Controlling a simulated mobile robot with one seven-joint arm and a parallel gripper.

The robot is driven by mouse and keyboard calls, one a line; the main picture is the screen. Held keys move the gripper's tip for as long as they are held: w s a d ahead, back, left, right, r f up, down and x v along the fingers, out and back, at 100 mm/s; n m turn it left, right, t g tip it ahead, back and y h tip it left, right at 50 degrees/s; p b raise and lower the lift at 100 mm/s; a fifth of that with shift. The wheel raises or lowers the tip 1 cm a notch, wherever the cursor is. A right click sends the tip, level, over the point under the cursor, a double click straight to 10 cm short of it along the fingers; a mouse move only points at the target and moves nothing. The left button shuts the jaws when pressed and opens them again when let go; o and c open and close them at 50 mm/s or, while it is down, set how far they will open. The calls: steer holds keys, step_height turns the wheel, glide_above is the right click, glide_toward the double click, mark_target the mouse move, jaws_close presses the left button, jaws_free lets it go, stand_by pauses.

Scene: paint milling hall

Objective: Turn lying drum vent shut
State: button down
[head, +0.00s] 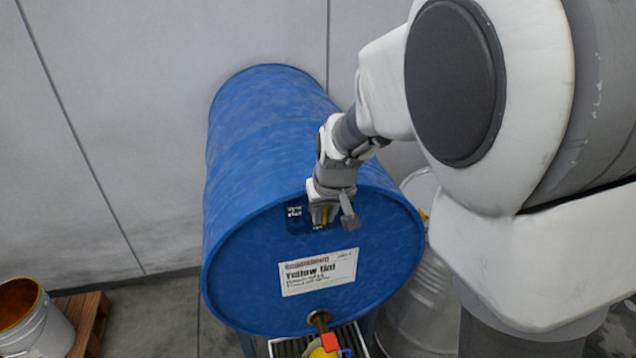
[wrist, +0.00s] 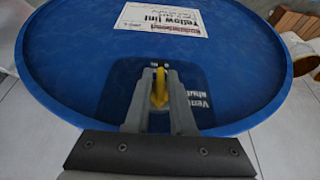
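A large blue drum (head: 275,140) lies on its side with its round end facing me. A dark plate near the upper edge of that end carries the vent's yellow lever (wrist: 160,88). The lever also shows in the head view (head: 325,214). White lettering (wrist: 197,104) beside it reads partly as "Vent" and "shut", upside down in the wrist view. My gripper (wrist: 161,80) has its two fingers close on both sides of the lever and looks shut on it. The lever stands roughly in line with the fingers. Its base is partly hidden by the fingers.
A "Yellow tint" label (head: 318,272) is below the vent. A tap with a red part (head: 330,342) sits at the drum's bottom. A pale container (head: 415,300) stands at the right. A bucket (head: 40,325) and wooden pallet (head: 92,322) are at the lower left. A wall is behind.

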steer(key=shift+f+b, duration=0.15)
steer(key=shift+b, duration=0.7)
steer(key=shift+w+d+f+y+b, duration=0.15)
steer(key=shift+y+b, duration=0.45)
steer(key=shift+b, duration=0.55)
steer(key=y+b, duration=0.1)
steer(key=b, duration=0.3)
steer(key=shift+f+m+y, duration=0.1)
steer(key=shift+m+y, duration=0.2)
steer(key=y+b, duration=0.2)
steer(key=b, duration=0.3)
steer(key=shift+d+g+b, duration=0.1)
steer(key=shift+g+b, duration=0.2)
steer(key=shift+g, duration=0.1)
steer(key=m+y+b, duration=0.1)
steer(key=y+b, duration=0.2)
steer(key=b, duration=0.2)
steer(key=shift+y, duration=0.3)
steer(key=y+b, duration=0.2)
steer(key=m+y+b, duration=0.1)
steer(key=y+b, duration=0.2)
steer(key=shift+d+m+g, duration=0.1)
steer(key=shift+m+g, duration=0.2)
steer(key=shift+m+y+b, duration=0.6)
steer(key=shift+y+b, duration=0.8)
steer(key=shift+y, duration=0.3)
